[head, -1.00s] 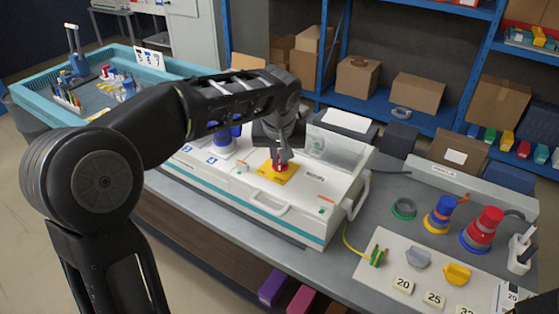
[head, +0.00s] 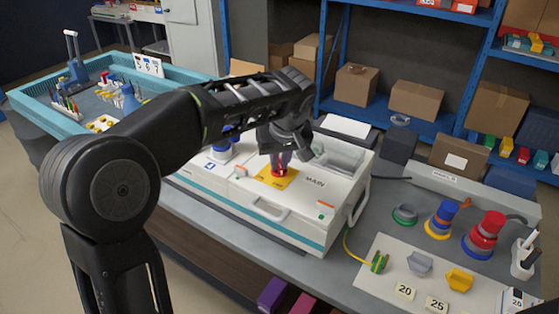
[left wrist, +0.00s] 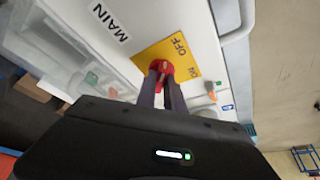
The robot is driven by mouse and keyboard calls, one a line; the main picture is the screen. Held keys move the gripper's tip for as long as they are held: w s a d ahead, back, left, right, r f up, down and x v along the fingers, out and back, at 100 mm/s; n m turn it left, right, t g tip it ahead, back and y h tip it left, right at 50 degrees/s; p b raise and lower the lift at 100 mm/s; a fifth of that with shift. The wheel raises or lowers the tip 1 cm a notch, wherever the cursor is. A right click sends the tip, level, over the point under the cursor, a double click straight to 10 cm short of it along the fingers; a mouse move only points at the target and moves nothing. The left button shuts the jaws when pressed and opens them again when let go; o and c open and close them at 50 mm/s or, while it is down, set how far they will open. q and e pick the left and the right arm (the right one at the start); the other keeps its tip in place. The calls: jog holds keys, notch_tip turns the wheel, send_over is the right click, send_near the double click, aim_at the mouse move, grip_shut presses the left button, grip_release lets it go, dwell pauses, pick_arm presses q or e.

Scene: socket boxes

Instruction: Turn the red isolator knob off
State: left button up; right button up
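The red isolator knob (head: 280,170) sits on a yellow plate (head: 268,182) on top of the white box marked MAIN (head: 318,200). In the left wrist view the knob (left wrist: 164,67) is on the yellow plate (left wrist: 151,53), which bears the words OFF and ON on its right side. My left gripper (head: 281,158) reaches down from above onto the knob. Its two fingers (left wrist: 161,82) stand on either side of the knob's red grip and look closed on it. The fingers partly hide the knob, so its exact pointing is hard to read. My right gripper is out of view.
A blue plug (head: 222,148) stands on the box left of the knob. A handle (head: 270,212) juts from the box's front. Red (head: 485,232) and blue (head: 441,218) connectors stand on the bench at right. A teal-rimmed tray (head: 40,115) is at far left.

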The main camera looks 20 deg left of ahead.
pick_arm(q)
jog(key=o, duration=0.4)
jog(key=v, duration=0.7)
jog(key=shift+s+r, duration=0.15)
jog(key=shift+r, duration=0.2)
dwell(0.3)
